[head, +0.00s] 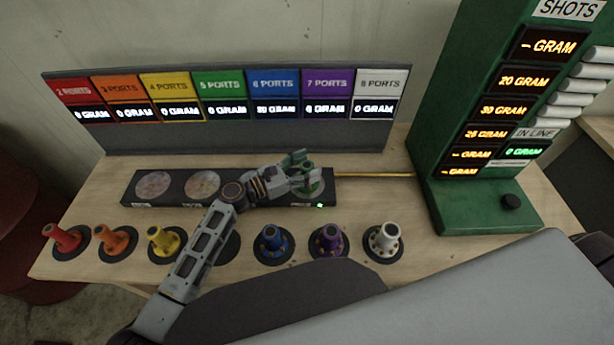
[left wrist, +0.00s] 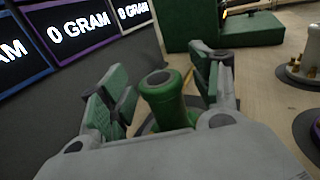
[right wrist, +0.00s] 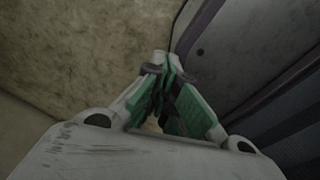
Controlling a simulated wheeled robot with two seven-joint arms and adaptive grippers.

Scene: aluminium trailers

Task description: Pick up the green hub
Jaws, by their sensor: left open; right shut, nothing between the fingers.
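The green hub (left wrist: 165,100) stands between the two fingers of my left gripper (left wrist: 160,95) in the left wrist view. The gripper is open, with a finger on each side of the hub and gaps visible. In the head view the green hub (head: 313,181) is on the right end of the black bar (head: 230,201), partly hidden by my left gripper (head: 297,172). My right gripper (right wrist: 165,95) shows only in the right wrist view, shut and empty, away from the hubs.
Red (head: 67,239), orange (head: 113,240), yellow (head: 164,242), blue (head: 272,242), purple (head: 328,242) and white (head: 383,241) hubs stand along the table's front. A ports display (head: 240,137) is behind. A green shots machine (head: 450,120) stands right.

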